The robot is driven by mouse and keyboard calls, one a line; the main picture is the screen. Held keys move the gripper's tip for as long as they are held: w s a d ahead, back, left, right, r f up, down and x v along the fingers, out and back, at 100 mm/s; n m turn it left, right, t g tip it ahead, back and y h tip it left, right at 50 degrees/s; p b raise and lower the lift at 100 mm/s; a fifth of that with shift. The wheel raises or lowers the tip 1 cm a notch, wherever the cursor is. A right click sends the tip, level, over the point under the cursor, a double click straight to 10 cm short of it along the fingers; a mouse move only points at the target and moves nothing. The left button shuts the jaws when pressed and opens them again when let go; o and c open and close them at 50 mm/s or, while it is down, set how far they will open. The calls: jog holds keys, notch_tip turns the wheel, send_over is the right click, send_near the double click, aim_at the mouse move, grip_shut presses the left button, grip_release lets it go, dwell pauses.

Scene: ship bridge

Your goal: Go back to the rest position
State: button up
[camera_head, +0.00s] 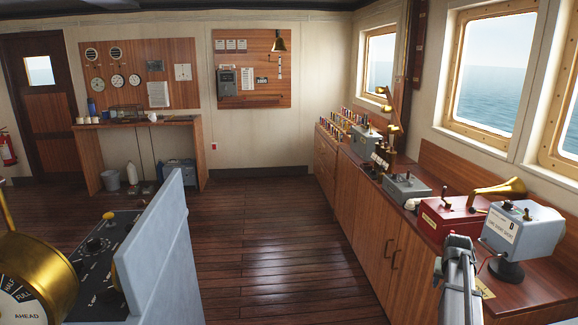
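My arm rises from the bottom edge at the right of the head view, grey and black. My gripper (458,243) is at its upper end, in front of the wooden cabinet counter and close to the red box in the picture. The fingers are small and dark here, so I cannot see whether they are open or shut. No held object can be made out.
The wooden counter (540,290) along the right wall carries a red box (445,222), a light blue box (520,235) and grey boxes (405,190). A grey console panel (160,255) and brass telegraph (40,275) stand left. The wooden floor (270,260) between is clear.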

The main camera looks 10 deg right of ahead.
jog(key=s+a+f+n+g+y, duration=0.1)
jog(key=s+a+f, duration=0.4)
jog(key=a+f, duration=0.35)
jog(key=s+a+f+g+y, duration=0.1)
jog(key=s+a+f+g, duration=0.1)
jog(key=s+a+f, duration=0.45)
jog(key=s+a+f+n+g+y, duration=0.1)
jog(key=s+a+f, duration=0.3)
jog(key=a+f, duration=0.6)
jog(key=s+a+f+n+g, duration=0.1)
jog(key=s+a+f+g, duration=0.1)
jog(key=s+a+f, duration=0.3)
jog(key=s+a+f+n+g, duration=0.2)
jog(key=s+a+f, duration=0.3)
jog(key=s, duration=0.8)
jog(key=s+a+f+n+g, duration=0.1)
jog(key=s+a+f, duration=0.5)
jog(key=s+a, duration=0.2)
jog(key=shift+s+a+n+g+h, duration=0.3)
jog(key=shift+s+n+g, duration=0.1)
jog(key=shift+s, duration=0.4)
